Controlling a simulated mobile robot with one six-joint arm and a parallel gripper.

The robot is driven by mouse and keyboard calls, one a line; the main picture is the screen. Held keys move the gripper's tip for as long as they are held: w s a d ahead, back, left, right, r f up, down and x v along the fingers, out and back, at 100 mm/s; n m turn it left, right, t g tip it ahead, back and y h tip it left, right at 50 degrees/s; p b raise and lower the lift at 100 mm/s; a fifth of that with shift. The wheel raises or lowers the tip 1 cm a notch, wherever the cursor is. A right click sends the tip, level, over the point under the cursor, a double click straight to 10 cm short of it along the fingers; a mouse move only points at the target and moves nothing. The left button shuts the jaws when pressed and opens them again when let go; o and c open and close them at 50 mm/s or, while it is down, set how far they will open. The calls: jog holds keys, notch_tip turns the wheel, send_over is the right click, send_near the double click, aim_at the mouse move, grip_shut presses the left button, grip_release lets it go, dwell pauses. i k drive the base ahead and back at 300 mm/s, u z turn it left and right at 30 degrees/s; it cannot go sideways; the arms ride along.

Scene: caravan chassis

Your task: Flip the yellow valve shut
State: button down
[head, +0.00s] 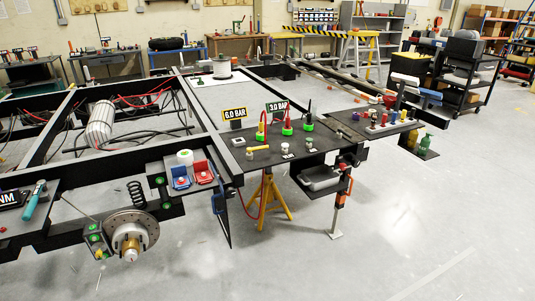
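A small yellow lever (259,148) lies on the black panel (268,158) in the middle of the head view. It looks like the yellow valve's handle, but it is too small to tell its exact position. Upright fittings with green bases, including a red one (287,122), stand near the signs. My gripper is not in view.
The black chassis frame (205,120) fills the left and middle. A brake disc (131,232) and a yellow stand (268,195) are at the front. Another panel with several coloured pegs (378,120) is at right. The grey floor at right front is clear.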

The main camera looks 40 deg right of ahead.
aim_at(249, 149)
jog(key=k, duration=0.65)
jog(key=z, duration=0.45)
jog(key=i, duration=0.85)
jog(key=z, duration=0.55)
jog(key=i, duration=1.2)
jog(key=u, duration=4.25)
jog(key=i, duration=0.1)
jog(key=z, duration=2.9)
